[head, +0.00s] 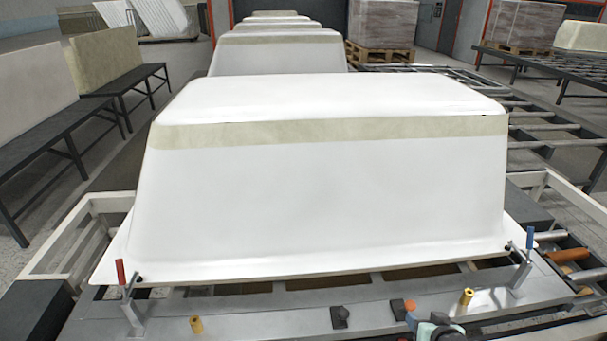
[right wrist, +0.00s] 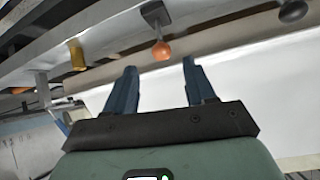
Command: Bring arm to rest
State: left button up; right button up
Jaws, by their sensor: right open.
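My right gripper (right wrist: 161,82) shows in the right wrist view with its two blue fingers spread apart and nothing between them. A small part of my right gripper (head: 411,321) also shows at the bottom edge of the head view, in front of the metal frame. An orange-red ball knob (right wrist: 162,50) is just beyond the fingertips in the wrist view, and I see no contact. A large white bathtub shell (head: 330,190) lies upside down on the frame, with a beige band along its upper side. My left gripper is not in view.
The frame's front rail (head: 270,315) carries a red-handled clamp (head: 121,272), a blue-handled clamp (head: 529,239), yellow posts (head: 196,325) and a black knob (head: 339,316). More shells (head: 275,52) stand behind. A dark bench (head: 60,125) is left; roller conveyors (head: 545,130) are right.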

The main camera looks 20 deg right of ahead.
jog(key=s+a+f+g+y+p, duration=0.2)
jog(key=s+a+f+p, duration=0.15)
jog(key=a+f, duration=0.35)
jog(key=s+a+f+g+y+p, duration=0.25)
jog(key=a+f+p, duration=0.25)
jog(key=a, duration=0.4)
pick_arm(q)
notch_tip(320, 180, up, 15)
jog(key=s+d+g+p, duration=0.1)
jog(key=p, duration=0.5)
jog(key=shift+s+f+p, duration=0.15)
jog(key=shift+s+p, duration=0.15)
jog(key=shift+p, duration=0.05)
pick_arm(e)
jog(key=s+a+f+g+y, duration=0.1)
jog(key=s+a+g, duration=0.2)
jog(key=s+a, duration=0.4)
jog(key=s+a+f+n+g+y, duration=0.1)
jog(key=s+a+f+g, duration=0.1)
jog(key=s+a, duration=0.4)
jog(key=shift+s+a+f+g, duration=0.25)
jog(key=shift+s+a+g, duration=0.2)
jog(key=shift+a, duration=0.35)
jog(key=shift+y, duration=0.25)
